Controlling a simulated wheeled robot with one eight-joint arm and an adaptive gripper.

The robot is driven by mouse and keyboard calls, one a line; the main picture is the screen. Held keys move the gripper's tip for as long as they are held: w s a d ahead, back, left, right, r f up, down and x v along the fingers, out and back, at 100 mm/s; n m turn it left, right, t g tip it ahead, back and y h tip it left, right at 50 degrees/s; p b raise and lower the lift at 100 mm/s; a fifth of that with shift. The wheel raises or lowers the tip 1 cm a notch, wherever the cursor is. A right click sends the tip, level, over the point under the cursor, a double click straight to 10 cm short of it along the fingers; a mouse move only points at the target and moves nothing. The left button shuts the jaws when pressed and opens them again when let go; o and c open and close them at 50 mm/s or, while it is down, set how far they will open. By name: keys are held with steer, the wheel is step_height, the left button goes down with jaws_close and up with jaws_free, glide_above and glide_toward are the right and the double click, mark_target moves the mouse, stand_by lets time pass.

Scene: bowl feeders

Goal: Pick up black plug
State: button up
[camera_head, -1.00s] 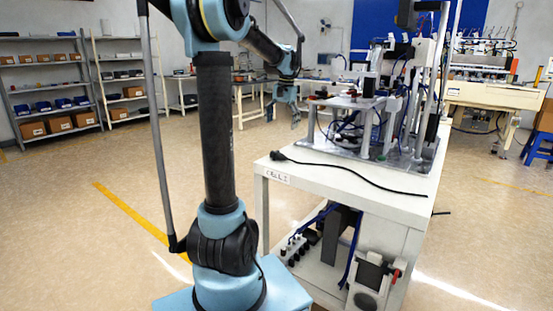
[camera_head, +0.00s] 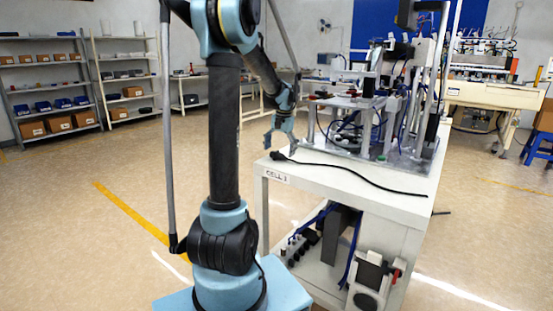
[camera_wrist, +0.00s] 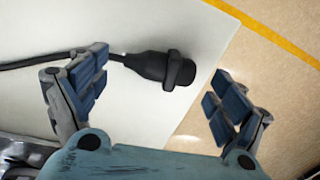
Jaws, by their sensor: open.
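The black plug (camera_wrist: 165,68) lies on the white table top near its edge, with its cord running off to the left in the wrist view. In the head view the plug (camera_head: 278,156) is at the table's near left corner, its black cord trailing right across the top. My gripper (camera_wrist: 158,97) is open in the wrist view, with one finger on each side of the plug's picture position. The left finger overlaps the cord in that view. Nothing is between the fingers' pads that I can see gripped. In the head view my gripper (camera_head: 280,138) is just above the plug.
The white table (camera_head: 345,205) carries a metal fixture machine (camera_head: 375,110) behind the plug. Its lower shelf holds several parts and blue hoses. Open floor lies to the left of the table. Shelves (camera_head: 50,90) stand far off at the back left.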

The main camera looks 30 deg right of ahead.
steer(key=shift+a+f, duration=0.1)
steer(key=shift+f, duration=0.7)
steer(key=c, duration=1.3)
steer(key=shift+o, duration=0.3)
steer(key=shift+r, duration=0.15)
